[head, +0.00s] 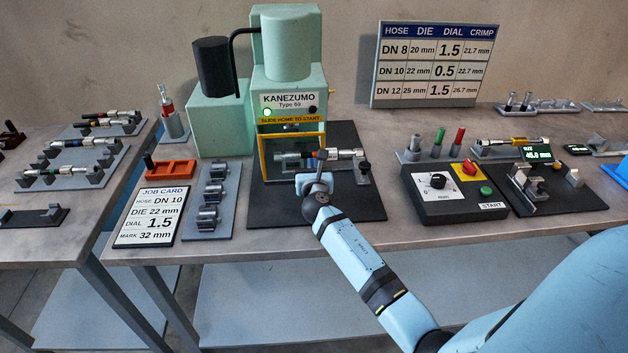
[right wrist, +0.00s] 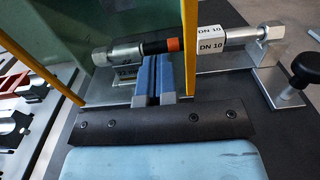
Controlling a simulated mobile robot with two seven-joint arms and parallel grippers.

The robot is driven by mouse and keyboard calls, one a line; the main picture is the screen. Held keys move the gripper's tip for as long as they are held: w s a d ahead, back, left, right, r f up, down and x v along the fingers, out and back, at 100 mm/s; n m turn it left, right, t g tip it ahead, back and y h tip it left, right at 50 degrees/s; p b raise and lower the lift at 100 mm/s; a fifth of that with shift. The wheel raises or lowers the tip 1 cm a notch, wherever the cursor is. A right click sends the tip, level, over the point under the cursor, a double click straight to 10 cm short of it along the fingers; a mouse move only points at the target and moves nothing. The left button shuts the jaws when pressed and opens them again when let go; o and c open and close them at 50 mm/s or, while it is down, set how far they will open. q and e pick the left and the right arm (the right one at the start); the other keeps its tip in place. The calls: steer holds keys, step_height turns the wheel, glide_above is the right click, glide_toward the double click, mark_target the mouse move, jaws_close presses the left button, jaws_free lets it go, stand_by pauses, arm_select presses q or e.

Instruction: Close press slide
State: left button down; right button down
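The green press (head: 288,85) stands at the back of the bench, labelled KANEZUMO, with a "SLIDE HOME TO START" strip. Its left lamp glows green and its right one is dark. A yellow frame (head: 262,160) surrounds the opening below. A hose with metal fittings (head: 340,154) lies across the opening on a grey metal holder; its DN 10 tags show in the right wrist view (right wrist: 209,41). My right gripper (right wrist: 157,62) points into the frame just below the hose, its two fingers together. No object shows between them; in the head view its tips are hidden. My left gripper is out of view.
A black-knobbed clamp (right wrist: 290,82) stands right of the hose. A die rack (head: 213,200) and job card (head: 150,215) lie left of the black base plate (head: 358,205). The control box (head: 440,190) stands to the right.

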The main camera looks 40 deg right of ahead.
steer(key=x, duration=0.6)
steer(key=shift+b, duration=0.35)
steer(key=shift+d+r, duration=0.1)
steer(key=shift+r, duration=0.15)
